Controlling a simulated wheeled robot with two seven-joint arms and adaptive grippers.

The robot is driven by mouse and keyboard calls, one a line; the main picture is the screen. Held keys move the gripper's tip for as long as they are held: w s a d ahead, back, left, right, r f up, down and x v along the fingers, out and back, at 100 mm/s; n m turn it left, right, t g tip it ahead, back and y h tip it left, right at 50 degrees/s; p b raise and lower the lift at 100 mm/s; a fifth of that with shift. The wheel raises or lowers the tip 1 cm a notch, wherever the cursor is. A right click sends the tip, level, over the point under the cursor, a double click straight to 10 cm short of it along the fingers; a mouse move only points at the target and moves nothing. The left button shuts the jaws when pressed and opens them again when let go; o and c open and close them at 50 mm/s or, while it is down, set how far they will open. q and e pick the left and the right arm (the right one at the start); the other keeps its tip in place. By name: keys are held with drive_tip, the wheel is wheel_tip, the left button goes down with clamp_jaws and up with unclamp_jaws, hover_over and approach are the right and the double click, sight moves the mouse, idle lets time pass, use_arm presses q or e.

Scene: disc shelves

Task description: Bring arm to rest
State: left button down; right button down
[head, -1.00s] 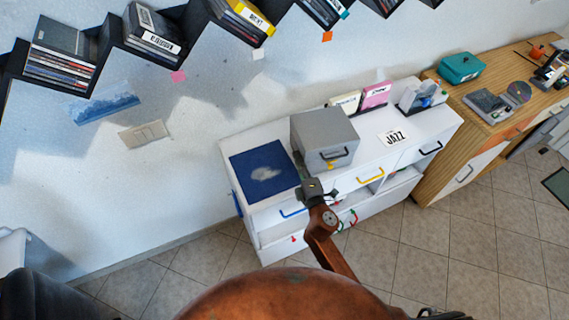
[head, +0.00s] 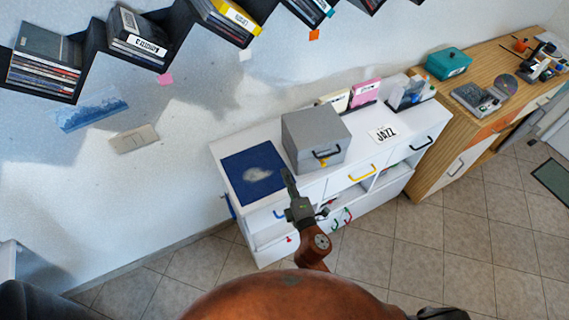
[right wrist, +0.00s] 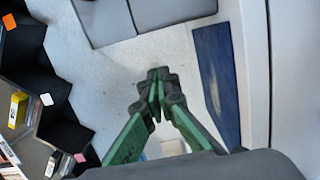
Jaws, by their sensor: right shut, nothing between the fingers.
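My right gripper (head: 289,180) shows in the head view in front of the white cabinet (head: 330,185), close to the right edge of the blue mat (head: 240,182) in the picture. It is shut and empty. In the right wrist view its green and dark fingers (right wrist: 158,82) meet at the tips, with nothing between them. The blue mat also shows in the right wrist view (right wrist: 216,75). My left gripper is not in view.
A grey box (head: 312,138) with a dark handle stands on the cabinet, close to my right gripper. A JAZZ label (head: 383,134) lies beyond it. A zigzag black shelf (head: 93,45) holds discs on the wall. A wooden desk (head: 480,110) stands at the right. Tiled floor is open in front.

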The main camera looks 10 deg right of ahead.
drive_tip(key=shift+s+d, duration=0.2)
drive_tip(key=shift+s, duration=0.85)
drive_tip(key=shift+s+d, duration=0.2)
drive_tip(key=shift+s, duration=0.8)
